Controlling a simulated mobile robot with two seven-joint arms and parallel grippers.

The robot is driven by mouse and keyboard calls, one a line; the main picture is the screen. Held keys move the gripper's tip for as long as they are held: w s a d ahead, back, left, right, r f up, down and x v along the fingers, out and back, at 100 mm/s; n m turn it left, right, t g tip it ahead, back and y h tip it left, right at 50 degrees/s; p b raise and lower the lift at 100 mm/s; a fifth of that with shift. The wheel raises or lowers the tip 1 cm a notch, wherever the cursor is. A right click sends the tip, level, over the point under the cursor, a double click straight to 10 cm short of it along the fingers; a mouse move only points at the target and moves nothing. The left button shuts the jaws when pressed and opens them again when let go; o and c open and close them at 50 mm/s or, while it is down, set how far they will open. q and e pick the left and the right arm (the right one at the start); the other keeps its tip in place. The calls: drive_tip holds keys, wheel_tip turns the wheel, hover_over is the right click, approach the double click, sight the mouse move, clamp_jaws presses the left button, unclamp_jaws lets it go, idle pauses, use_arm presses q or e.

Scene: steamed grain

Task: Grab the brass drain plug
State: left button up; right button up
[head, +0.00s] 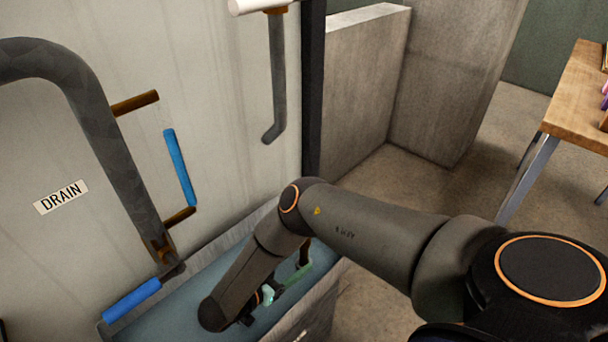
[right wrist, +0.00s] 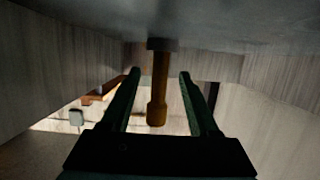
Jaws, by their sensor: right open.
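The brass drain plug (right wrist: 158,88) shows in the right wrist view as a brown-gold stem with a thicker lower end. My right gripper (right wrist: 160,75) is open, with one green finger on each side of the plug. A gap shows between the plug and each finger. My left gripper is not in view.
A wooden table (head: 580,95) stands at the right. Bare floor lies between.

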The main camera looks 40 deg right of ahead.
sight(301, 259)
drive_tip(key=shift+b+x, duration=0.35)
drive_tip(key=shift+x, duration=1.65)
drive_tip(key=shift+f, duration=0.1)
clamp_jaws()
